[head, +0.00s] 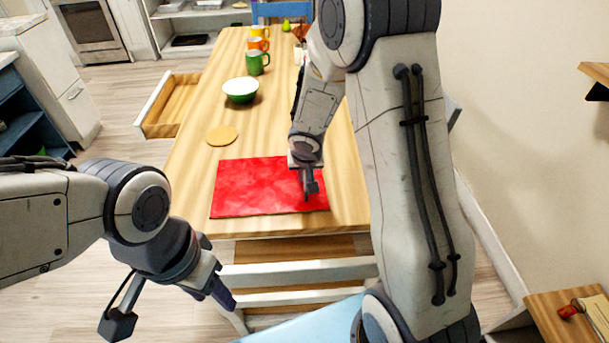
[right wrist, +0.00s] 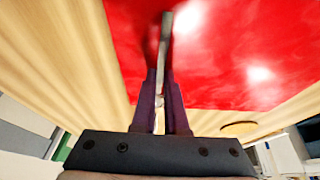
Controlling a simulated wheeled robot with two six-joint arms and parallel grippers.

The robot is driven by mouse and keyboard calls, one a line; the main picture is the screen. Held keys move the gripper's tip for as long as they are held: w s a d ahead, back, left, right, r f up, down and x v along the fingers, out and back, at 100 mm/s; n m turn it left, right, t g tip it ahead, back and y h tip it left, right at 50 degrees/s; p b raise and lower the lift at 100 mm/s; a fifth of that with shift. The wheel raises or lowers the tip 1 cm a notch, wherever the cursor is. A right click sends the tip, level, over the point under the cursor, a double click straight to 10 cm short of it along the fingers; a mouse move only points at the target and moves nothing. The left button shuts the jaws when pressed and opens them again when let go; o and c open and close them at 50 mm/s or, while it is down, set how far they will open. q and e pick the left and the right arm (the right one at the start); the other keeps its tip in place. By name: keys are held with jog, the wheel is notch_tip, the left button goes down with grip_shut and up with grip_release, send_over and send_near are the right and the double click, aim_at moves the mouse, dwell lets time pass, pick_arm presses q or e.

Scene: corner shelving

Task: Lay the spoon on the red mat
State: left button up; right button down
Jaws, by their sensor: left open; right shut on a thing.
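The red mat (head: 250,187) lies flat on the near end of the wooden table and fills much of the right wrist view (right wrist: 230,45). My right gripper (head: 309,190) is over the mat's right part. In the right wrist view its fingers (right wrist: 160,105) are shut on the grey, thin spoon (right wrist: 165,40), which extends past the fingertips over the mat. I cannot tell whether the spoon touches the mat. My left gripper (head: 222,292) is open and empty, left of the chair and off the table.
A round tan coaster (head: 222,135) and a green bowl (head: 240,92) stand beyond the mat. Several mugs (head: 256,63) line the table's far left. An open drawer (head: 165,105) juts out at left. A white chair back (head: 300,272) stands at the near edge.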

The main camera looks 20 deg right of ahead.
jog(key=c, duration=0.9)
grip_release()
jog(key=shift+c, duration=0.2)
jog(key=shift+r+p, duration=0.25)
jog(key=shift+p, duration=0.15)
jog(key=p+v, duration=0.6)
jog(key=v, duration=0.5)
jog(key=s+a+r+n+g, duration=0.1)
jog(key=s+a+r+n, duration=0.1)
jog(key=s+a, duration=0.3)
jog(key=s+a+r+n+g+y, duration=0.1)
jog(key=s+a+r+n+g, duration=0.1)
jog(key=s, duration=0.9)
jog(key=s+a+r+n+g+y, duration=0.1)
jog(key=s+a+r+n, duration=0.3)
jog(key=s, duration=0.5)
jog(key=a+n, duration=0.2)
jog(key=a, duration=0.1)
jog(key=shift+a+n, duration=0.3)
